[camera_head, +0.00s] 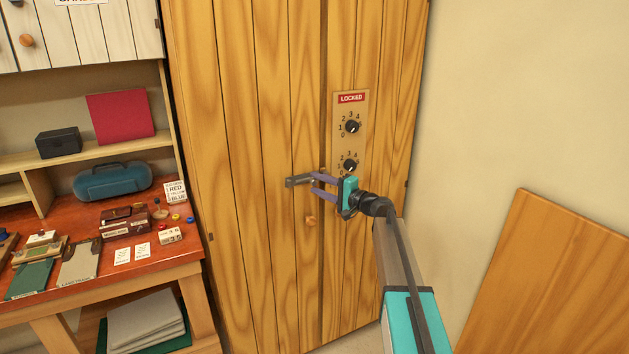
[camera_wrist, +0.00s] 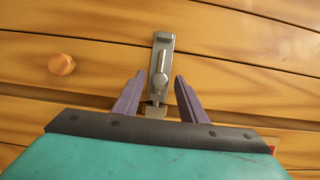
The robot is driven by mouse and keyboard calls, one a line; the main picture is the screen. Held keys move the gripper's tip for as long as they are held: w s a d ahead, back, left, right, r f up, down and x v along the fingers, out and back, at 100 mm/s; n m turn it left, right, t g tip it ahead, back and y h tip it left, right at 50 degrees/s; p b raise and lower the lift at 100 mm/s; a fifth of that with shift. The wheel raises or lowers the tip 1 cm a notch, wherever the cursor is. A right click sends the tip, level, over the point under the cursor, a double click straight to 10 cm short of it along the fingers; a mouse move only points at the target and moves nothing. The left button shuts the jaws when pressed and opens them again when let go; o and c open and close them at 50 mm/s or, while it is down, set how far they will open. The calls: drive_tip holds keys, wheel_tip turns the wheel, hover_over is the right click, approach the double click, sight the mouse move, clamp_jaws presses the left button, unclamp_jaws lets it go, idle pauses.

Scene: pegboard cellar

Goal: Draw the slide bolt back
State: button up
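The slide bolt (camera_head: 298,181) is a grey metal fitting on the wooden cabinet door (camera_head: 262,130), beside the seam between the doors. In the wrist view the slide bolt (camera_wrist: 164,45) shows a plate, a rod and a rounded knob (camera_wrist: 160,81). My gripper (camera_head: 313,184) is in front of the door at the bolt. In the wrist view my gripper (camera_wrist: 160,75) is open, with one purple finger on each side of the knob. Neither finger visibly grips it. The lower end of the bolt is partly hidden behind the gripper body.
A panel with two dials (camera_head: 351,126) and a red LOCKED sign (camera_head: 351,98) is above my gripper. A round wooden knob (camera_head: 310,221) is below the bolt. A cluttered workbench (camera_head: 170,262) stands left. A wooden board (camera_head: 545,280) leans at right.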

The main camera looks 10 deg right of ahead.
drive_tip(key=shift+x, duration=1.1)
clamp_jaws()
